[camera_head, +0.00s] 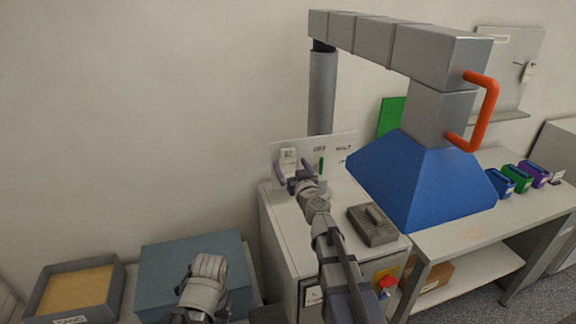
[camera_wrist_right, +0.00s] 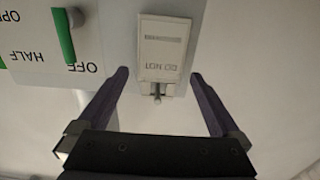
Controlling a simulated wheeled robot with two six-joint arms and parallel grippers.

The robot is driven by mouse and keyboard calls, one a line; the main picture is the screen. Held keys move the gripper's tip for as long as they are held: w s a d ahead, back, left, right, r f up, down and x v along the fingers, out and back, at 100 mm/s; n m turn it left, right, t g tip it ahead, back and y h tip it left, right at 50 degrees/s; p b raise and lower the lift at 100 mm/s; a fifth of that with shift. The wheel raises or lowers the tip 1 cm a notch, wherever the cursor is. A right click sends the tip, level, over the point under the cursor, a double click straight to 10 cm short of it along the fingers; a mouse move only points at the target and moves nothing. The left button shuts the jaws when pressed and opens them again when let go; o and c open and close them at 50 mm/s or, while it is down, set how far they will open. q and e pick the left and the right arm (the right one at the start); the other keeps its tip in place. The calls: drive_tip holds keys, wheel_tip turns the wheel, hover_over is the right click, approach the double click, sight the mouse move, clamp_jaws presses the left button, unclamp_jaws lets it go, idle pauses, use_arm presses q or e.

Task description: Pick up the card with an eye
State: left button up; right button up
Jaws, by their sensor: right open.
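The card (camera_wrist_right: 163,50) is white, with a printed bar and lettering that reads "DO NOT" upside down in the right wrist view. A narrow end with an eye (camera_wrist_right: 157,88) sits at its lower edge there, where a small grey peg shows. Whether the peg passes through the eye I cannot tell. In the head view the card (camera_head: 288,156) is against the upright panel (camera_head: 335,148). My right gripper (camera_wrist_right: 159,75) is open, with one purple finger on each side of the card's eye end, apart from it. My left gripper does not show.
A green lever (camera_wrist_right: 63,34) with OFF, HALF and OPEN labels is beside the card on the panel. A grey block (camera_head: 373,225) lies on the cabinet top (camera_head: 292,215). A blue hood (camera_head: 425,180) stands at right. A sand tray (camera_head: 50,282) is at lower left.

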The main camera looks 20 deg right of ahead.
drive_tip(key=shift+w, duration=1.1)
drive_tip(key=shift+s, duration=0.1)
drive_tip(key=c, duration=1.2)
drive_tip(key=shift+c, duration=0.2)
